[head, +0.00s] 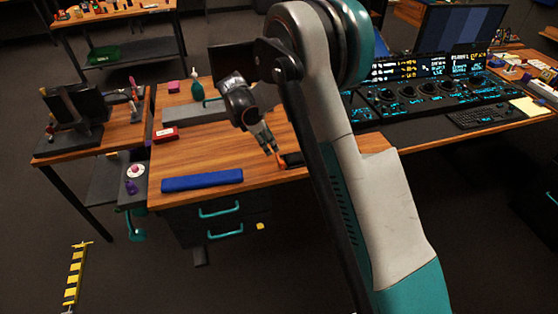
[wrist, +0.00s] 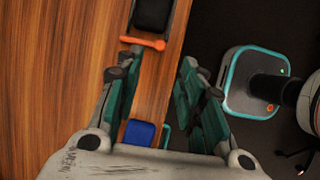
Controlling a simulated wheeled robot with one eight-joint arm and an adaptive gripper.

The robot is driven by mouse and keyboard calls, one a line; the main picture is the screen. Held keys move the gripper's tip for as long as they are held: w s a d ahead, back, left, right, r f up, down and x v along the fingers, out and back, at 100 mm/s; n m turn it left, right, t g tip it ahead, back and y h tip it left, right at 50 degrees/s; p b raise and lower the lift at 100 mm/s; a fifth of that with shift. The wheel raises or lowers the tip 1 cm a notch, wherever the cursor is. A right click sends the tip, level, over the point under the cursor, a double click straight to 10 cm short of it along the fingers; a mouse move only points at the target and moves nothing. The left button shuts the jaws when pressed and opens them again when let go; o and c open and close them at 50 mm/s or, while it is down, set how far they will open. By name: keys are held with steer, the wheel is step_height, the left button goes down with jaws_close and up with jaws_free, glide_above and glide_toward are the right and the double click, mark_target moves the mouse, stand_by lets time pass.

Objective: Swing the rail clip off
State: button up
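The rail clip looks like a small orange lever (wrist: 143,43) with a round knob at its right end. In the head view the orange clip (head: 281,161) shows small beside my gripper (head: 271,151), partly hidden by the fingertips and my arm. In the wrist view my gripper (wrist: 153,75) has its two fingers well apart with nothing between them. The clip is beyond the fingertips, and I see no contact.
The wooden desk (head: 270,174) carries a blue bar (head: 202,180), a red box (head: 165,134), a grey block (head: 196,112) and a green bottle (head: 197,90). A lit console (head: 430,90) and keyboard (head: 479,116) stand at right. Teal-handled drawers (head: 219,210) sit below.

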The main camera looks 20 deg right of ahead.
mark_target(281, 162)
steer(key=b+x, duration=0.2)
steer(key=x, duration=0.8)
steer(key=shift+b, duration=0.4)
jaws_close()
